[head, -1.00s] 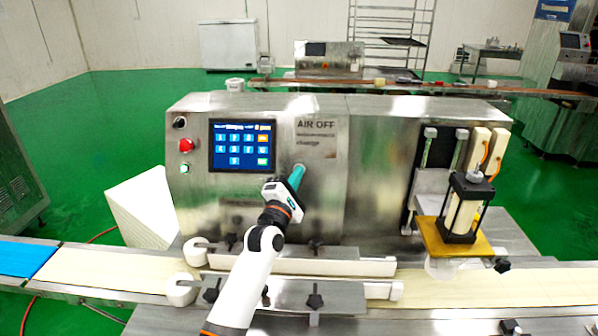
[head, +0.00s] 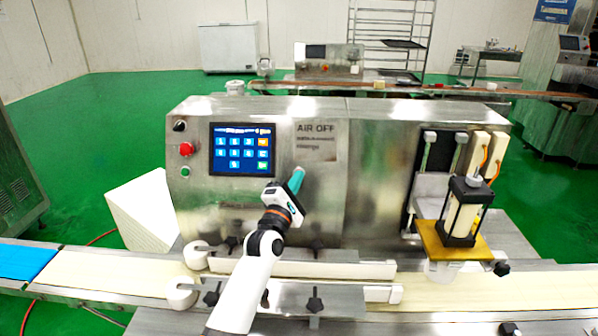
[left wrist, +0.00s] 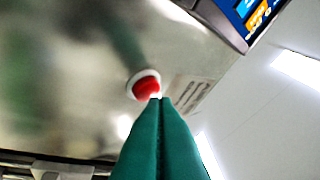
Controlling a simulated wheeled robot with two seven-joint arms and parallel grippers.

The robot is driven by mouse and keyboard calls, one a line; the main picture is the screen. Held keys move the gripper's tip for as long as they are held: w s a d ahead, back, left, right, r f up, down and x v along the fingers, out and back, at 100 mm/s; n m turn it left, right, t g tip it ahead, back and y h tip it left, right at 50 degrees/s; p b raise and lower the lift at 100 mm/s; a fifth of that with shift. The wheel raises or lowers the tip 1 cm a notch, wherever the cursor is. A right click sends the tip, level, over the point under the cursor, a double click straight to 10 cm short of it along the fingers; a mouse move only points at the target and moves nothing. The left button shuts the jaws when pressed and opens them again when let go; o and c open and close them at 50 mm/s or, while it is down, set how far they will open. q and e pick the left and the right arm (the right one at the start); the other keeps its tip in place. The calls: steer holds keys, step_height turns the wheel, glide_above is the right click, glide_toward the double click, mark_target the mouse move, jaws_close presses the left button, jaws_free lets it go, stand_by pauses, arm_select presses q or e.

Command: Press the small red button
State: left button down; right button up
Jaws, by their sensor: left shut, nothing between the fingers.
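The small red button (left wrist: 147,87) has a white ring and sits on the metal front panel in the left wrist view. In the head view it is hidden behind my fingertips. My left gripper (head: 299,171) has green fingers, shut with nothing between them, in front of the panel just below the AIR OFF label. In the left wrist view the fingertips (left wrist: 160,99) overlap the lower right edge of the button. I cannot tell whether they touch it. My right gripper is not in view.
A larger red knob (head: 187,149) sits left of the touchscreen (head: 242,149), with a green button (head: 185,171) below it. The conveyor belt (head: 110,272) and its guide rails run below the panel. A pneumatic unit (head: 465,211) stands at the right.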

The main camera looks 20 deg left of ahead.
arm_select(q)
steer(key=shift+s+r, duration=0.2)
steer(key=shift+s, duration=0.1)
steer(key=shift+d, duration=0.1)
steer(key=s+p, duration=0.1)
steer(key=s+r+p, duration=0.1)
steer(key=s+p, duration=0.1)
steer(key=s+d+r+p, duration=0.1)
steer(key=p, duration=0.1)
steer(key=shift+s, duration=0.15)
stand_by(0.7)
